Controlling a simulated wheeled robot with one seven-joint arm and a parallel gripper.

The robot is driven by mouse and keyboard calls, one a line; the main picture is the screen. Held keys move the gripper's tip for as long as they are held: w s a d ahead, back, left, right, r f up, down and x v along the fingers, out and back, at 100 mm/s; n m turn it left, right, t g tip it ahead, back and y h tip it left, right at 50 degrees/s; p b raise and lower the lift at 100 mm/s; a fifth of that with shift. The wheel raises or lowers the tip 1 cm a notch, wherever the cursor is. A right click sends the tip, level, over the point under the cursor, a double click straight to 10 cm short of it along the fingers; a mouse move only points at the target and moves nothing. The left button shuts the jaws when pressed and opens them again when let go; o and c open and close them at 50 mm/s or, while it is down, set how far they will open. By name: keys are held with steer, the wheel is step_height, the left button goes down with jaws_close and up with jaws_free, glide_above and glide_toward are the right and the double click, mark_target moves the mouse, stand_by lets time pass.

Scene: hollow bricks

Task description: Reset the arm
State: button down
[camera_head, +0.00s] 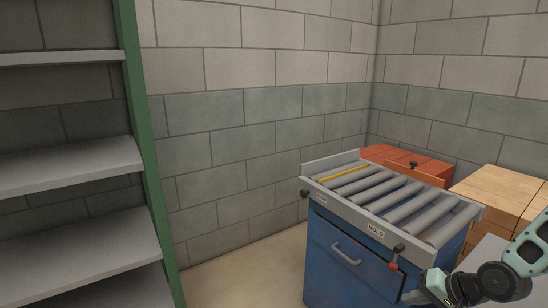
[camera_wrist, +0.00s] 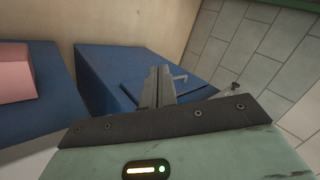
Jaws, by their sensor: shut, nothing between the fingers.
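My arm shows at the lower right of the head view, in front of the blue roller stand (camera_head: 345,262). My gripper (camera_wrist: 160,72) shows in the wrist view, its two grey fingers together and empty, with the blue cabinet (camera_wrist: 110,70) behind them. In the head view the fingertips cannot be made out clearly.
Grey rollers (camera_head: 385,190) top the stand, with a thin yellow strip on them. Red bricks (camera_head: 405,160) and pale wooden blocks (camera_head: 500,190) stand behind and to the right. A green-framed shelf (camera_head: 70,165) is at left. Floor (camera_head: 245,275) between is clear.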

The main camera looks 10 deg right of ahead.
steer(key=s+a+r+n+g+h+p, duration=0.25)
steer(key=a+r+n, duration=0.25)
steer(key=a+r, duration=0.35)
steer(key=s+a+r+n+g+h+p, duration=0.1)
steer(key=s+a+r+n+g+p, duration=0.2)
steer(key=a+r, duration=0.55)
steer(key=s+a+r+n+g+p, duration=0.1)
steer(key=s+a+r+n, duration=0.5)
steer(key=s+a+r, duration=0.4)
steer(key=s+a, duration=0.1)
steer(key=s, duration=0.2)
steer(key=shift+s+r+n, duration=0.2)
steer(key=shift+s+n, duration=0.05)
steer(key=shift+n, duration=0.05)
steer(key=shift+g+h, duration=0.25)
